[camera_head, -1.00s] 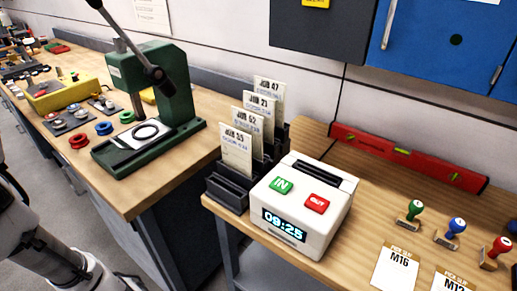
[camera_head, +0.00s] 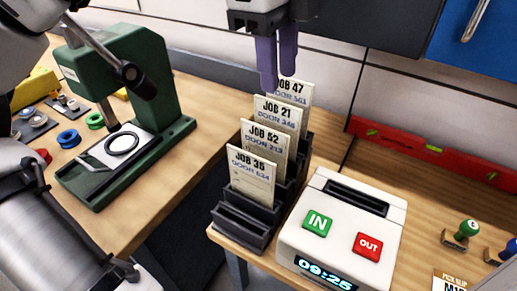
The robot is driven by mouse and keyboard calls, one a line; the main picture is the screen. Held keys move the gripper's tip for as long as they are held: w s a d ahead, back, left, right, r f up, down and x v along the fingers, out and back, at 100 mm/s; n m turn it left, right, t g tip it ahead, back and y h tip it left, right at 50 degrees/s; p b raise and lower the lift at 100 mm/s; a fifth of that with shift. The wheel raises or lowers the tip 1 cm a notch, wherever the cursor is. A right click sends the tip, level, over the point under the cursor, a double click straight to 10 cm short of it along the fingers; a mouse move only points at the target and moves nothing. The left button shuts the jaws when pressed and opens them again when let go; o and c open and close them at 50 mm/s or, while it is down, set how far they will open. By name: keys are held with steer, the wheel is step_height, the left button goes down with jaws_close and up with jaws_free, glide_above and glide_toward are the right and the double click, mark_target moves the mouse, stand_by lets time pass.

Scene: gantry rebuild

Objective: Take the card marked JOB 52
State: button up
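The card marked JOB 52 (camera_head: 266,139) stands in a dark stepped rack (camera_head: 240,224), second from the front. JOB 35 (camera_head: 251,175) stands in front of it and hides its lower part. JOB 21 (camera_head: 277,117) and JOB 47 (camera_head: 291,93) stand behind it. Whether the fingers touch a card I cannot tell.
A white time clock (camera_head: 343,231) stands right of the rack. A green press (camera_head: 130,110) stands on the left bench. A red level (camera_head: 435,152) lies along the wall. A dark cabinet hangs behind my gripper.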

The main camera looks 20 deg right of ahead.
mark_target(264, 127)
steer(key=shift+n+y, duration=0.4)
steer(key=shift+n, duration=0.1)
steer(key=f, duration=0.5)
steer(key=w+f, duration=0.1)
steer(key=f, duration=0.2)
steer(key=shift+a+f+p, duration=0.25)
steer(key=shift+a+p, duration=0.1)
steer(key=shift+p, duration=0.05)
steer(key=f, duration=0.2)
steer(key=f+p, duration=0.1)
steer(key=f, duration=0.1)
steer(key=shift+w+a+p, duration=0.15)
steer(key=shift+a+p, duration=0.05)
steer(key=shift+p, duration=0.1)
steer(key=shift+f, duration=0.7)
steer(key=shift+c, duration=0.4)
jaws_close()
